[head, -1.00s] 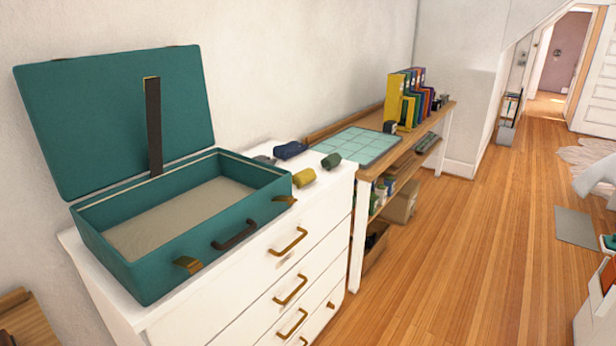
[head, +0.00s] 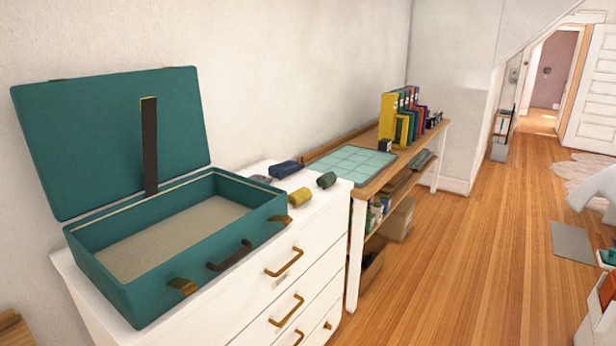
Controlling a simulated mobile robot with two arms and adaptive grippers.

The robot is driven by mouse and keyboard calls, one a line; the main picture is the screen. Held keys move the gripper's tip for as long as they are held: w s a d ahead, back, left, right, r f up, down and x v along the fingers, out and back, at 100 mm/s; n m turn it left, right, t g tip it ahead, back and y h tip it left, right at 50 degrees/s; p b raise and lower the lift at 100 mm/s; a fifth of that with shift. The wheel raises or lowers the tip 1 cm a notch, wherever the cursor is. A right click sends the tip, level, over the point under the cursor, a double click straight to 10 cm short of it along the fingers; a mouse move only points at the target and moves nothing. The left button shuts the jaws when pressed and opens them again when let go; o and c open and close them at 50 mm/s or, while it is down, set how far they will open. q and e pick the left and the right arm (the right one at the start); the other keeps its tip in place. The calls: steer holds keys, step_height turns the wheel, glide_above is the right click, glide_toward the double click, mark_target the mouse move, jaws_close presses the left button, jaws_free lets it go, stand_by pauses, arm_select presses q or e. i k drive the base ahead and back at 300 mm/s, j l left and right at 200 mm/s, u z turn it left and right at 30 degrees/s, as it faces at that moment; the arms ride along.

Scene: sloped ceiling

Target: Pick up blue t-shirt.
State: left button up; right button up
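A rolled dark blue cloth (head: 285,169), which looks like the blue t-shirt, lies on the white dresser (head: 320,205) behind the other rolls. A mustard yellow roll (head: 299,197) and a dark green roll (head: 327,180) lie in front of it. A grey-blue roll (head: 261,179) lies partly hidden behind the suitcase's right corner. The open teal suitcase (head: 250,225) stands on the dresser to the left, its lid up and its inside empty. Neither of my grippers is in view.
A wooden shelf desk (head: 405,160) with a teal cutting mat (head: 352,160) and several upright binders (head: 402,115) stands right of the dresser. The wooden floor (head: 480,240) to the right is largely clear. A white container (head: 597,320) is at the lower right edge.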

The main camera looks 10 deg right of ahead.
mark_target(280, 171)
steer(key=i+l, duration=0.2)
steer(key=l, duration=0.15)
steer(key=i+l+u, duration=0.15)
steer(key=i+l, duration=0.3)
steer(key=l, duration=0.3)
steer(key=i+l+u, duration=0.1)
steer(key=l, duration=0.3)
steer(key=i+l+u, duration=0.1)
steer(key=i+l, duration=0.2)
steer(key=l, duration=0.1)
